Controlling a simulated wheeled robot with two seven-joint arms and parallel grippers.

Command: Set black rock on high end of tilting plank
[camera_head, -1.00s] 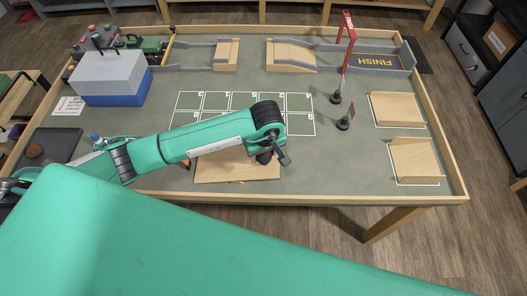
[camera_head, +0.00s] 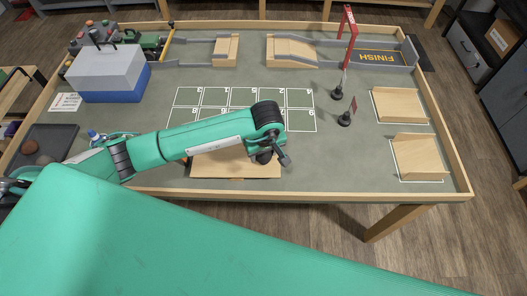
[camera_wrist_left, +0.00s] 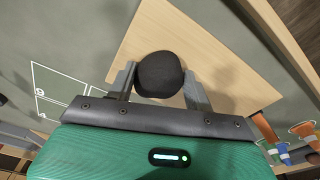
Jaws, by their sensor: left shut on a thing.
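In the left wrist view the black rock (camera_wrist_left: 159,75) sits between the two grey fingers of my left gripper (camera_wrist_left: 158,88), which is shut on it. The light wooden plank (camera_wrist_left: 190,32) lies behind the rock, with a shadow to the right of it. I cannot tell whether the rock touches the plank. In the head view the plank (camera_head: 225,165) is at the near edge of the table, partly covered by my left arm. My left gripper (camera_head: 264,157) is over its right part, mostly hidden behind the wrist. My right gripper is not in view.
A grid of numbered squares (camera_head: 242,97) lies just beyond the plank. A blue and grey toolbox (camera_head: 108,73) stands at left, above a dark tray (camera_head: 62,137). Wooden ramps (camera_head: 400,104) are at right, with a red gate (camera_head: 348,38) behind.

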